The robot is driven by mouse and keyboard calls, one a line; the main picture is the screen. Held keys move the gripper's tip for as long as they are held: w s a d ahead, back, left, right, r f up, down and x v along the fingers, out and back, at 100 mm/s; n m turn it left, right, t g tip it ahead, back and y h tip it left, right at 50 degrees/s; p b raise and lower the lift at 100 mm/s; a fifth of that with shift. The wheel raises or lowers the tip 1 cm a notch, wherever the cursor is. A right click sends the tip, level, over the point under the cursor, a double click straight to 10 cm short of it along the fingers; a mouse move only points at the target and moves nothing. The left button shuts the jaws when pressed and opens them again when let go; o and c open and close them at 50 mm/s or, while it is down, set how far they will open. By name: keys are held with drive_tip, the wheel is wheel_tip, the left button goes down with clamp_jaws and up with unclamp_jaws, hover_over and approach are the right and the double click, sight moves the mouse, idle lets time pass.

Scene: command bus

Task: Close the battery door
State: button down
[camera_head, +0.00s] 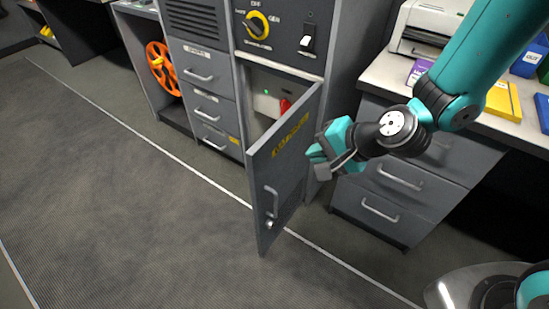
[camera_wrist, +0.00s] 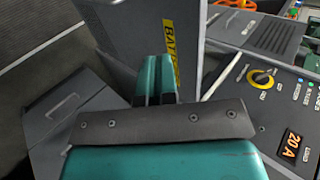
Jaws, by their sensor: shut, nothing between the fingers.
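The battery door (camera_head: 277,185) is a grey panel with a yellow label and a handle near its lower free edge. It stands open, swung out from the cabinet. Behind it, a white unit with a red part (camera_head: 285,106) shows inside the compartment. My gripper (camera_head: 318,160) is shut and empty, just right of the door on its hinge side. In the wrist view the door (camera_wrist: 145,30) is directly ahead of my gripper (camera_wrist: 158,65), with part of its yellow label hidden by the fingers. I cannot tell whether the fingers touch the door.
A control panel with a yellow rotary knob (camera_head: 256,25) is above the compartment. Grey drawers (camera_head: 203,108) and an orange wheel (camera_head: 162,68) are to the left. A desk with drawers (camera_head: 385,190) and a printer (camera_head: 425,28) stands right. The floor in front is clear.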

sight(266, 154)
drive_tip(key=x, duration=0.3)
drive_tip(key=r+x, duration=0.1)
drive_tip(key=x, duration=0.3)
drive_tip(key=a+x, duration=0.1)
drive_tip(key=x, duration=0.2)
drive_tip(key=shift+w+a+b, duration=0.2)
drive_tip(key=shift+w+b, duration=0.15)
drive_tip(key=shift+w, duration=0.05)
drive_tip(key=shift+w+a, duration=0.45)
drive_tip(key=shift+a, duration=0.1)
